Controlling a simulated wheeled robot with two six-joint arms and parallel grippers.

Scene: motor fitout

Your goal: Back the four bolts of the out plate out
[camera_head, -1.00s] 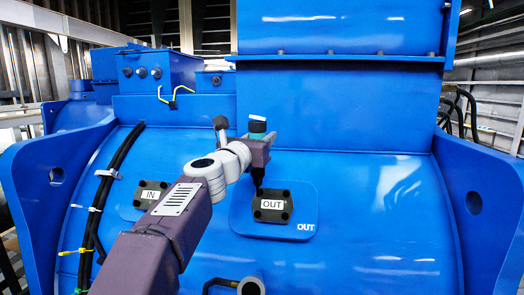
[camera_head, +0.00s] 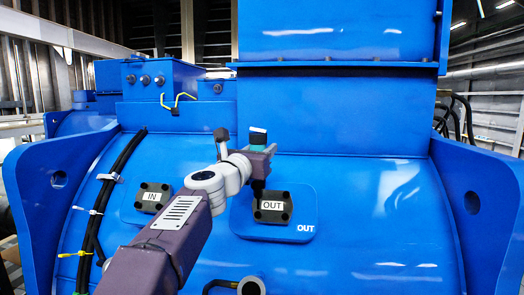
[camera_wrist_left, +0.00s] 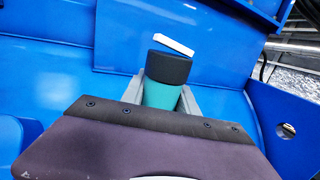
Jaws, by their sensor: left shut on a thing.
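The OUT plate (camera_head: 272,206) is a dark square with a white OUT label, on a blue pad of the big blue motor. Black bolts sit at its corners; the upper right (camera_head: 286,195) and lower right (camera_head: 284,218) ones show. My left gripper (camera_head: 259,152) is shut on a teal tool with a black cap, which also shows in the left wrist view (camera_wrist_left: 162,96). The tool stands roughly upright, its dark lower end over the plate's upper left corner, hiding the bolt there. I cannot tell whether it touches that bolt. My right gripper is not in view.
The similar IN plate (camera_head: 153,197) lies to the left, partly beside my left arm. Black cables (camera_head: 113,175) run down the left of the casing. A blue box wall (camera_head: 335,110) rises behind the tool. The casing right of the OUT plate is clear.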

